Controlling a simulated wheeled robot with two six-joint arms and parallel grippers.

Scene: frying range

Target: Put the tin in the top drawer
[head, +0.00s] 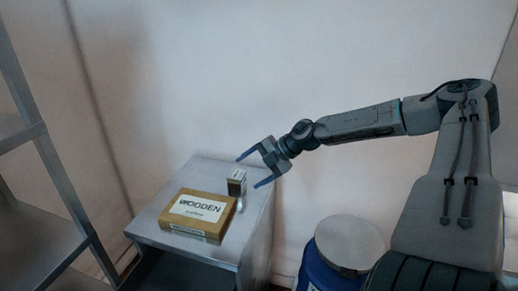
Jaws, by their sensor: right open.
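A small tin (237,183), dark-sided with a light top, stands upright on top of a grey metal cabinet (215,170). My right gripper (250,172) is open, with its fingers spread on either side of the tin's position in the picture. I cannot tell whether the fingers touch it. The cabinet's front shows a dark opening (175,268) below its top; I cannot make out the top drawer clearly. My left gripper is not in view.
A blue drum with a grey lid (350,243) stands right of the cabinet. A metal shelf rack (40,190) stands at the left. A plain wall is behind.

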